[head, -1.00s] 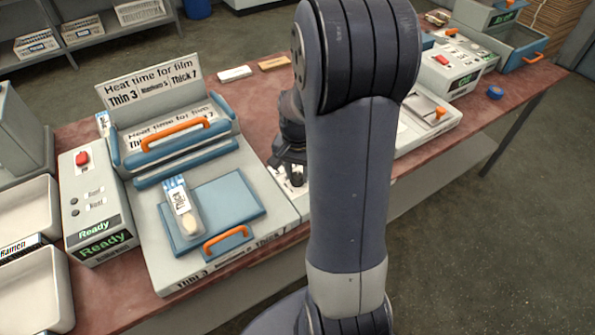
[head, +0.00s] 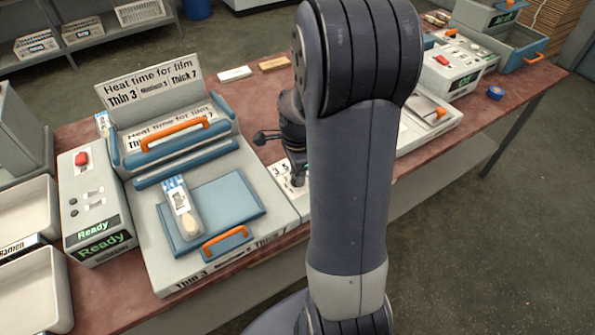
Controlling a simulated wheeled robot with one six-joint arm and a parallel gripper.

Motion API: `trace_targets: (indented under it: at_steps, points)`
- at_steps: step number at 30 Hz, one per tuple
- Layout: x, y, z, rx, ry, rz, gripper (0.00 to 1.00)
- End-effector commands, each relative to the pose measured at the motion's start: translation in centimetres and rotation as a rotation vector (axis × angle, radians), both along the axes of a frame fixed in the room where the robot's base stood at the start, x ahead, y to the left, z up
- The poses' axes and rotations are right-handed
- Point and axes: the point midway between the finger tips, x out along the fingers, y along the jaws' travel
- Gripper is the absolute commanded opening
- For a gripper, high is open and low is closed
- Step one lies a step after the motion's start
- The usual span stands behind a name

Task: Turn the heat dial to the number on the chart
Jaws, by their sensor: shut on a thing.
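The heat-time chart (head: 150,85) stands upright behind the press and reads Thin 3, Medium 5, Thick 7. A wrapped wooden spoon (head: 183,212) with a blue and white label lies on the press's blue pad (head: 232,197). The white dial panel (head: 283,183) is right of the press, with a few printed numbers showing. My gripper (head: 299,175) points down onto this panel, shut on the heat dial. My own arm hides most of the dial and part of the fingers, so the dial's setting cannot be read.
The press's raised lid (head: 175,135) has an orange handle. A control box (head: 92,205) with a red button and green Ready displays stands at left, beside white trays (head: 30,290). Another machine (head: 430,118) and blue tape (head: 495,92) are at right.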

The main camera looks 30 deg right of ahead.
Motion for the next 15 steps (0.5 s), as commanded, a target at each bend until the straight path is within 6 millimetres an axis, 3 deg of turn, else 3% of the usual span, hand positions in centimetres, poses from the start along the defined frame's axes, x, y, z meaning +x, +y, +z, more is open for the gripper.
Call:
trace_targets:
  at_steps: [15]
  points:
    - [0.09, -0.03, 0.08, -0.001, -0.003, -0.364, 0.06]
